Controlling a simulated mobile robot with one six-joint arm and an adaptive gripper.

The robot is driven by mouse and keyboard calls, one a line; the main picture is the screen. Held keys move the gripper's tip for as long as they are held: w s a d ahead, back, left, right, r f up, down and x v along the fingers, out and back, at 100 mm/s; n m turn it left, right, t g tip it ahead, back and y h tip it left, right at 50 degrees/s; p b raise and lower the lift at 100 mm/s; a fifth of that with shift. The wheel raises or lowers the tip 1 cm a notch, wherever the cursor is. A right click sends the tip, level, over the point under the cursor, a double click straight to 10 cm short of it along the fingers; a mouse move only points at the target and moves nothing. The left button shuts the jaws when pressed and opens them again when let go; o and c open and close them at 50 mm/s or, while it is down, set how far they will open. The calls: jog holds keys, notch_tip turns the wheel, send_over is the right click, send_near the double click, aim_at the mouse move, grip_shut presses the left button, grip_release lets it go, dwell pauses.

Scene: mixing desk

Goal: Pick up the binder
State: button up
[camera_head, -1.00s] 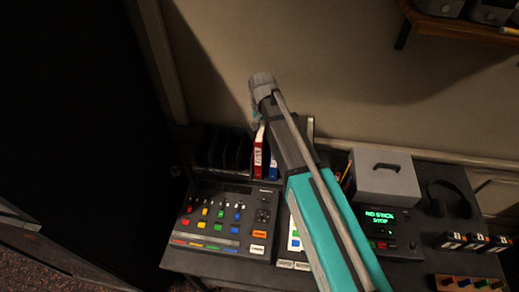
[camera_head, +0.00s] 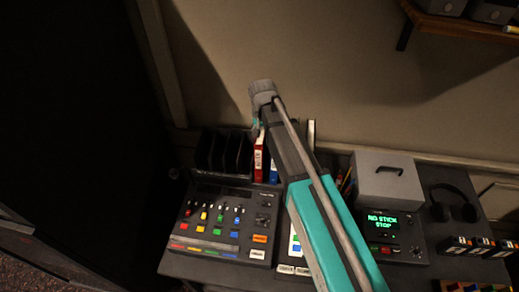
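A red binder (camera_head: 259,157) with a white label stands upright at the back of the desk, just right of the black slotted rack. A blue binder (camera_head: 273,171) stands close to its right, partly covered by my arm. My arm reaches up from the lower right, with its wrist above and behind the red binder. Only a small part of my gripper (camera_head: 256,124) shows below the wrist, near the red binder's top. Its fingers are hidden, so I cannot tell whether they are open or touch the binder.
The black rack (camera_head: 223,153) stands left of the binders. A mixing console (camera_head: 220,218) lies in front. A grey box with a handle (camera_head: 386,183), a unit with a green display (camera_head: 397,238) and headphones (camera_head: 453,202) are at the right. The wall is close behind.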

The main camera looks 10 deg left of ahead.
grip_shut()
jog(key=shift+r, duration=0.2)
notch_tip(320, 180, up, 18)
jog(key=p, duration=1.8)
jog(key=shift+f, duration=0.2)
